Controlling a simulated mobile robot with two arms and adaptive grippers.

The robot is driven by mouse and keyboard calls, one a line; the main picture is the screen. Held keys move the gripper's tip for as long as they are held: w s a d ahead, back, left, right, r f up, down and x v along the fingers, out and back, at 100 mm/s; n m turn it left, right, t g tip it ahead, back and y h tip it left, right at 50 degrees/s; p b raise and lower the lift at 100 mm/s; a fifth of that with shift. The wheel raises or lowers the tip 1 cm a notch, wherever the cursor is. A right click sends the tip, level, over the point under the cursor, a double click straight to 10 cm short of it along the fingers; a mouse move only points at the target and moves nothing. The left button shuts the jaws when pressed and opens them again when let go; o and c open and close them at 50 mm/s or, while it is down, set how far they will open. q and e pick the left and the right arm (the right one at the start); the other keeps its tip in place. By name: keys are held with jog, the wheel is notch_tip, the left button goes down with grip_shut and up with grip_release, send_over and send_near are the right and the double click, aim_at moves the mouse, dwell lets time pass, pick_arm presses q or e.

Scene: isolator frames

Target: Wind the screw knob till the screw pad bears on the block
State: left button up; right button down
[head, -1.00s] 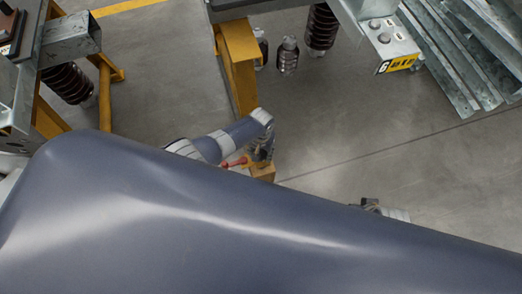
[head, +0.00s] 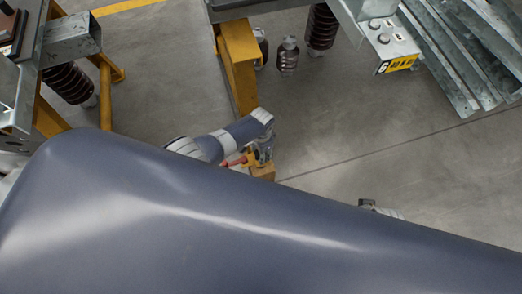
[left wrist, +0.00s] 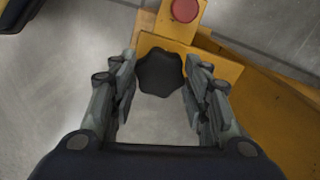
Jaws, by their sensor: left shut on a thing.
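In the left wrist view the dark lobed screw knob (left wrist: 160,72) sits between the two fingers of my left gripper (left wrist: 161,78), which is shut on it. Behind the knob is a yellow plate (left wrist: 218,62). In the head view my left gripper (head: 264,152) is beside a small yellow-orange fixture (head: 264,172), with a red part (head: 233,162) at its left. The screw pad and the block cannot be made out. A grey part at the lower right (head: 380,209) seems to be my right gripper, mostly hidden; its fingers do not show.
A red round cap (left wrist: 185,10) stands on the yellow structure near the knob. A yellow post (head: 238,60) rises behind the fixture. Galvanised beams (head: 455,50) and a grey box (head: 388,45) with a yellow label are at the upper right. The floor between is clear.

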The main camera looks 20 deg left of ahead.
pick_arm(q)
jog(key=shift+s+m, duration=0.1)
jog(key=shift+m, duration=0.2)
jog(key=o, duration=1.1)
jog(key=shift+c, duration=0.2)
jog(key=shift+r, duration=0.1)
notch_tip(320, 180, up, 12)
dwell(0.6)
